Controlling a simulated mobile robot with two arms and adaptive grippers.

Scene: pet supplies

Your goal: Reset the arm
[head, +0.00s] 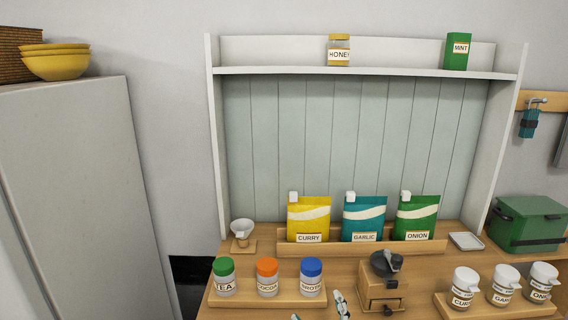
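At the bottom edge of the head view, right of the middle, a small pale and dark jointed piece (340,304) sticks up in front of the counter. A smaller pale tip shows to its left at the very edge. They look like fingertips of a gripper, probably my right one, but the rest is cut off. I cannot tell its opening or whether it holds anything. My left gripper and both arms are out of view.
The counter holds a tray of lidded jars (266,280), a wooden grinder (381,285), white-topped shakers (503,287), a funnel (242,231), a small white dish (466,240), a green box (529,224) and pouches (361,219). A grey cabinet (85,190) stands left.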

